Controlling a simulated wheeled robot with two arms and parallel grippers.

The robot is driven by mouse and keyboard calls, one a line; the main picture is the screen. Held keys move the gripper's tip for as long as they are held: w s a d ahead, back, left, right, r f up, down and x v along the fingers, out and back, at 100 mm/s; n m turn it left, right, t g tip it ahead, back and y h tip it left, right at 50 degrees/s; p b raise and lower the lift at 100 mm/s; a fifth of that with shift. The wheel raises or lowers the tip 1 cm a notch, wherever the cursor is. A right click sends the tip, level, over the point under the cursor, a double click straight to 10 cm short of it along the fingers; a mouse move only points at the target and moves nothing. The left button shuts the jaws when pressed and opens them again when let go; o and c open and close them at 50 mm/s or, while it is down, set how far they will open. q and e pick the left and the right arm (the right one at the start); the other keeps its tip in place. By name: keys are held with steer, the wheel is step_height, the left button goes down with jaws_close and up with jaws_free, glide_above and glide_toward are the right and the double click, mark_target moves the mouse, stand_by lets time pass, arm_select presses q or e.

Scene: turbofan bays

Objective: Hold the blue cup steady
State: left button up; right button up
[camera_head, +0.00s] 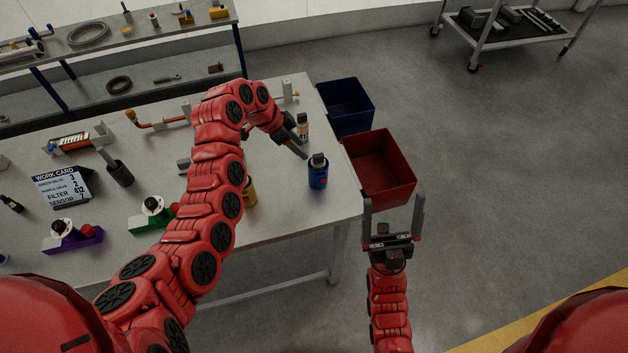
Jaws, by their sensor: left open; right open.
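The blue cup (318,177) stands upright near the right end of the grey table, with a dark grey piece showing at its top. My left gripper (301,152) is just up and left of the cup, with its fingers pointing down toward it. It is open, seen edge-on, and I see nothing held in it. Whether a finger touches the cup is unclear. My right gripper (393,200) is open and empty, off the table's right edge and in front of the red bin.
A red bin (404,193) and a blue bin (368,112) stand beyond the table's right edge. A small labelled bottle (303,124) stands behind the cup. A yellow item (250,192) is partly hidden by my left arm. The table (290,215) is bare in front of the cup.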

mark_target(317, 180)
steer(key=w+a+f+m+g+h, duration=0.2)
steer(key=w+a+f+g, duration=0.8)
steer(key=w+a, duration=0.45)
step_height(317, 180, down, 17)
steer(key=w+d+m+g+h, duration=0.15)
steer(key=m+g+h, duration=0.25)
steer(key=g+h, duration=0.4)
steer(key=shift+t+h, duration=0.3)
steer(key=shift+t, duration=0.1)
steer(key=x, duration=1.5)
steer(key=shift+w+a+f, duration=0.1)
steer(key=shift+w, duration=0.1)
steer(key=shift+w+f, duration=0.15)
steer(key=shift+w, duration=0.3)
